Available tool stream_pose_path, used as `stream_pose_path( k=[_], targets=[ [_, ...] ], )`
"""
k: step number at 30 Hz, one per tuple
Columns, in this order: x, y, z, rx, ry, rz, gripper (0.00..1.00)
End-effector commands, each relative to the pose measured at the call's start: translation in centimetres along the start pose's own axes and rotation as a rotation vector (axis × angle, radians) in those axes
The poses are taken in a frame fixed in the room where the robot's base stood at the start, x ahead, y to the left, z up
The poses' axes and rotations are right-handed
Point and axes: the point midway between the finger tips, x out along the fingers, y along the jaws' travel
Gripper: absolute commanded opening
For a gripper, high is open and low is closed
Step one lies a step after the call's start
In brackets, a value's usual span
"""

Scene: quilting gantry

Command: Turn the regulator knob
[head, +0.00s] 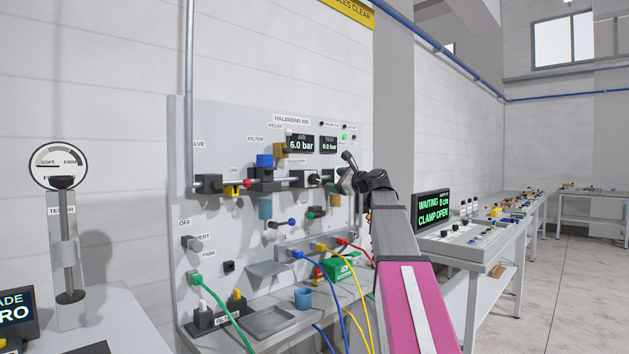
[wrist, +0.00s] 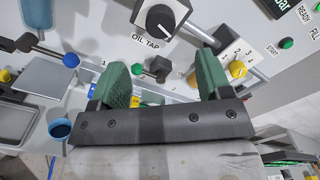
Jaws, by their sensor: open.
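A blue knob (head: 264,160) sits on the upper middle of the grey panel, below a FILTER label, with a blue bowl (head: 265,208) under it. It looks like the regulator knob, but no readable label confirms this. My gripper (head: 344,180) is in front of the panel, to the right of this knob and apart from it. In the wrist view my gripper (wrist: 163,78) has its two green fingers wide apart with nothing held. Beyond them shows a black OIL TAP knob (wrist: 160,18) and a small green-ball lever (wrist: 155,68). The blue knob is outside the wrist view.
A red-ball lever (head: 262,184) and a blue-ball lever (head: 280,223) stick out from the panel. A yellow knob (wrist: 238,69) is near the right finger. Hoses, a blue cup (head: 303,297) and a green box (head: 340,268) crowd the shelf below. Displays (head: 300,144) show 6.0 bar and 0.0 bar.

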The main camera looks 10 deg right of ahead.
Motion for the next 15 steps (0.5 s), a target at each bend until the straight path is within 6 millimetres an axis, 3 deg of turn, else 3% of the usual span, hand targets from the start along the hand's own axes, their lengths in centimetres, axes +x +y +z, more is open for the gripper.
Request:
stream_pose_path(
  k=[5, 15],
  targets=[
    [1.7, -0.1, 0.0, 0.003, -0.002, 0.001, 0.71],
    [7.7, -0.2, -0.1, 0.001, 0.0, 0.001, 0.71]
  ],
)
